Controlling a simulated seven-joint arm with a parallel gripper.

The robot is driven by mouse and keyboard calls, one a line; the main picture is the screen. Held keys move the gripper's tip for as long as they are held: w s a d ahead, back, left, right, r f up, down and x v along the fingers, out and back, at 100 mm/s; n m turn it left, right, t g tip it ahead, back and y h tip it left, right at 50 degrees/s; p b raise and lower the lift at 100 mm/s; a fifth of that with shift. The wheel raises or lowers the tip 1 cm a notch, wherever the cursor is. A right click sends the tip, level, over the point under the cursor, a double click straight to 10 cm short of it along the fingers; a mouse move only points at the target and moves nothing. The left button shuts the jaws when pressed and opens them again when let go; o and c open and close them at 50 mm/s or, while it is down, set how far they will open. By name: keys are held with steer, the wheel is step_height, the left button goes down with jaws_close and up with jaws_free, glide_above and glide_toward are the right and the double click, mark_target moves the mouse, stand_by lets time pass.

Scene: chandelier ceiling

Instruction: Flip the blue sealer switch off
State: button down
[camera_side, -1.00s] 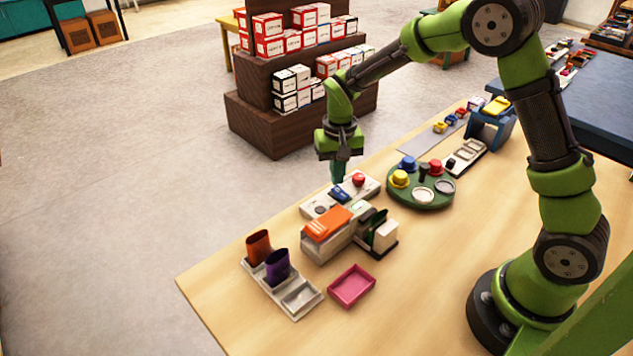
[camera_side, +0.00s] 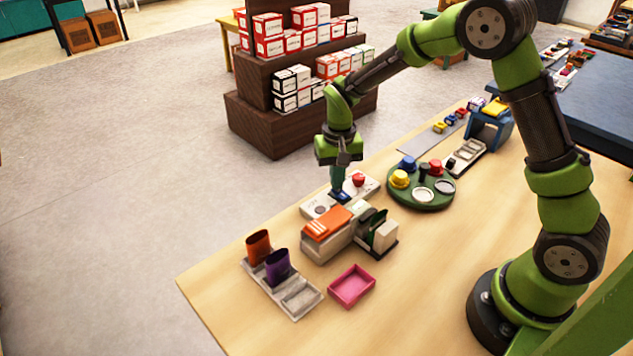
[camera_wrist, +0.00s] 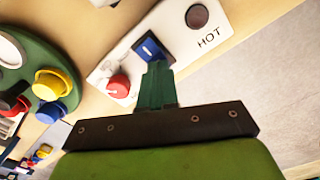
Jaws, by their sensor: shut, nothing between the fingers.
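The blue switch (camera_wrist: 150,47) sits on a pale panel (camera_wrist: 182,62) between a red knob (camera_wrist: 118,86) and a dark round button (camera_wrist: 197,17), with the word HOT beside it. In the side view the blue switch (camera_side: 341,197) shows just below my fingertips, partly hidden by them. My gripper (camera_side: 337,188) points down with its fingers closed and empty. In the wrist view my fingertips (camera_wrist: 154,66) are at the near edge of the switch. I cannot tell whether they touch it. Which way the switch is tipped is not clear.
A green round tray (camera_side: 420,203) with coloured knobs stands right of the panel. An orange-topped box (camera_side: 328,232) stands close in front. A pink tray (camera_side: 351,286) and a rack with orange and purple cups (camera_side: 277,266) lie nearer. Bare table lies to the right.

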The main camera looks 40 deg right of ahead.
steer(key=shift+f, duration=0.3)
steer(key=shift+r, duration=3.55)
